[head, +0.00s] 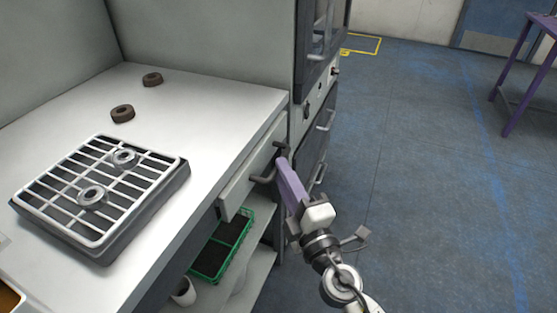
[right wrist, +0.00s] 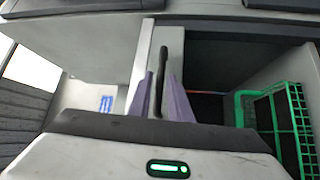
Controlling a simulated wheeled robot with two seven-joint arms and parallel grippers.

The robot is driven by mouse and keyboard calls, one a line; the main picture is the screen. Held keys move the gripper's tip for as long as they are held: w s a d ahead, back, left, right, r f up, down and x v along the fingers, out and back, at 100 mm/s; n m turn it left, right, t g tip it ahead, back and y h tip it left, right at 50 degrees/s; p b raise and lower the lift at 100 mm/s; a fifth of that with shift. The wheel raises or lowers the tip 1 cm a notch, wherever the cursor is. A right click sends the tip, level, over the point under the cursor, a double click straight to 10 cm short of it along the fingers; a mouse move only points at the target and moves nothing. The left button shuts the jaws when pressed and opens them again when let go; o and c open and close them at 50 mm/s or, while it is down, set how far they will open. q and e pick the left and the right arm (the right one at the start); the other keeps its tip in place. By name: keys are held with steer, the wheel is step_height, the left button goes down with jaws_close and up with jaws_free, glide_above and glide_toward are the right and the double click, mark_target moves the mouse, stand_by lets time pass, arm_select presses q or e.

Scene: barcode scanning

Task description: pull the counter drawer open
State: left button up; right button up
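The counter drawer's pale front (head: 240,185) is under the right end of the white countertop; it looks closed or nearly so. Its dark bar handle (head: 264,179) sticks out from that front. My right gripper (head: 283,162) reaches the handle from the front right, purple fingers pointing at the drawer. In the right wrist view the handle (right wrist: 162,60) runs between the two close-set fingers (right wrist: 159,90). My left gripper is not in view.
A white grid rack (head: 70,185) with two metal rings and two brown rings (head: 122,113) are on the counter. A green crate (head: 236,228) is on the shelf below. A dark cabinet (head: 312,150) stands just beyond the drawer. The floor (head: 430,190) to the right is clear.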

steer(key=shift+x, duration=1.65)
steer(key=shift+c, duration=0.3)
jaws_close()
steer(key=shift+d+f, duration=0.1)
steer(key=shift+d, duration=0.05)
